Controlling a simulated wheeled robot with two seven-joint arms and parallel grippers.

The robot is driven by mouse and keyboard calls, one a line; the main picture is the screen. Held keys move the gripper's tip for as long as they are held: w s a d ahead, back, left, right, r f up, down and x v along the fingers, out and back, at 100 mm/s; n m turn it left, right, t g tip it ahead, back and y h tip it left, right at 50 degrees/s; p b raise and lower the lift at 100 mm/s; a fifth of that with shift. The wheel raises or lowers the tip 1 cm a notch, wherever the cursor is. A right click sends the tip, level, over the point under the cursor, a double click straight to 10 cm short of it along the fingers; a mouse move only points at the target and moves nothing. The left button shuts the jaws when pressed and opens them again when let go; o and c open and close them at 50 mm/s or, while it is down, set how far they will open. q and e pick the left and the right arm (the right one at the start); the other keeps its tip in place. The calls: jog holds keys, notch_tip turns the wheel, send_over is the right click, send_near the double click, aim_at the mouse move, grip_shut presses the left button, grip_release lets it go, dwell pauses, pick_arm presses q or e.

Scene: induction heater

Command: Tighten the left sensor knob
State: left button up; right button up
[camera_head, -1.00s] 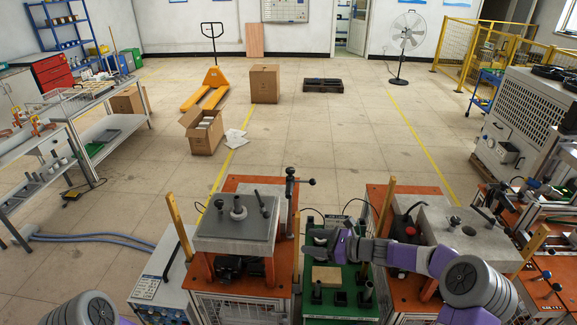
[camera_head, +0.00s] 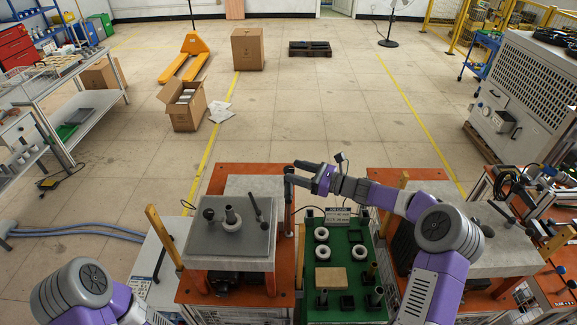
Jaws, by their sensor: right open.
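The left machine (camera_head: 229,240) has a grey plate on top and a dark upright post (camera_head: 288,212) at its right rear corner. The sensor knob at the post's top is mostly hidden by my right gripper and cannot be made out clearly. My right gripper (camera_head: 296,171) reaches in from the right, its fingers pointing left and spread open. The fingers are at the top of the post; I cannot tell whether they touch it. Nothing shows held between them. My left arm is at the lower left, and its gripper is out of view.
A green table (camera_head: 340,305) with white rings, black holders and a tan block (camera_head: 331,278) stands between the machines. The right machine's grey block (camera_head: 487,262) lies beneath and beside my right arm. A black lever (camera_head: 256,208) stands on the left plate. Open floor lies beyond.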

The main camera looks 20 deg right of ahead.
aim_at(289, 168)
jog(key=x, duration=0.2)
jog(key=shift+w+a+f, duration=0.15)
jog(key=shift+w, duration=0.25)
jog(key=shift+w+a, duration=0.15)
jog(key=shift+a, duration=0.15)
jog(key=c, duration=0.9)
jog(key=shift+m+t+h+b, duration=0.3)
jog(key=shift+m+b, duration=0.1)
jog(key=shift+b, duration=0.35)
jog(key=shift+c, duration=0.2)
jog(key=m+t+h+b, duration=0.2)
jog(key=m+h+b, duration=0.1)
jog(key=b, duration=1.1)
jog(key=m+t+h+b, duration=0.3)
jog(key=h+b, duration=0.2)
jog(key=b, duration=0.8)
jog(key=shift+b, duration=0.4)
jog(key=shift+r+m+t+h+b, duration=0.3)
jog(key=shift+m+h+b, duration=0.15)
jog(key=shift+b, duration=0.45)
